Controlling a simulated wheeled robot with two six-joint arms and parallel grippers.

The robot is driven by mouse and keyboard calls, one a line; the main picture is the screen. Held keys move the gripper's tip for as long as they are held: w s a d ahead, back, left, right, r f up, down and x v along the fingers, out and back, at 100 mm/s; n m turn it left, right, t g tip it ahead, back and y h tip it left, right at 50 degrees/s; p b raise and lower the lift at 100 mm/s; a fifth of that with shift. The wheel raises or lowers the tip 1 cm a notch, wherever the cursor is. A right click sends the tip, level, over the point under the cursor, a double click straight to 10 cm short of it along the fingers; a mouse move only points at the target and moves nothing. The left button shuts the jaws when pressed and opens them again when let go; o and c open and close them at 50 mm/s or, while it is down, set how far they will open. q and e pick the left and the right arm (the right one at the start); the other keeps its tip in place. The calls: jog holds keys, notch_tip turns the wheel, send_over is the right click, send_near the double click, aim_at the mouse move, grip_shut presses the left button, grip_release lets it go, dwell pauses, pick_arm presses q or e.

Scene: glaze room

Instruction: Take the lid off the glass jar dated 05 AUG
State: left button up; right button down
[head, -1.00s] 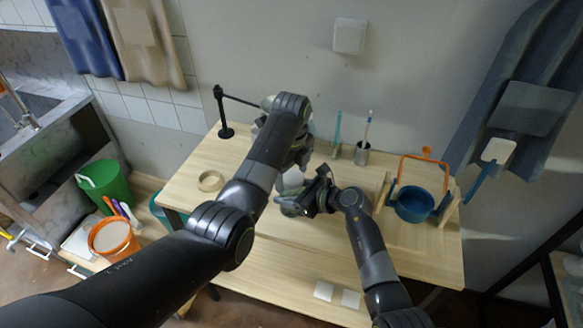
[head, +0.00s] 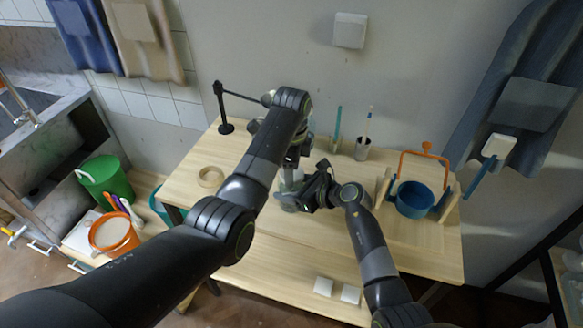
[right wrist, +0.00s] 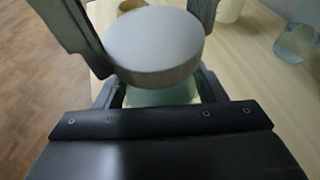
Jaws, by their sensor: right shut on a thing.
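A glass jar (right wrist: 160,97) with a round grey lid (right wrist: 155,45) stands upright in the right wrist view; the lid sits on its top. My right gripper (head: 298,198) is shut on the jar's body below the lid. Dark fingers, seemingly of my left gripper (right wrist: 150,40), flank the lid from above; whether they press on it I cannot tell. In the head view my left arm hides most of the left gripper and much of the jar. No date on the jar is readable.
Other glassware (right wrist: 295,42) shows in the right wrist view. The table's front right is clear.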

pick_arm(q)
jog(key=n, duration=0.4)
jog(key=o, duration=1.1)
jog(key=shift+r, duration=0.1)
notch_tip(320, 180, up, 4)
jog(key=shift+r, duration=0.15)
jog(key=shift+c, duration=0.5)
notch_tip(320, 180, up, 2)
jog(key=m, duration=0.7)
jog(key=r+m, duration=0.1)
jog(key=m, duration=0.2)
jog(key=shift+r, duration=0.2)
jog(key=shift+f, duration=3.95)
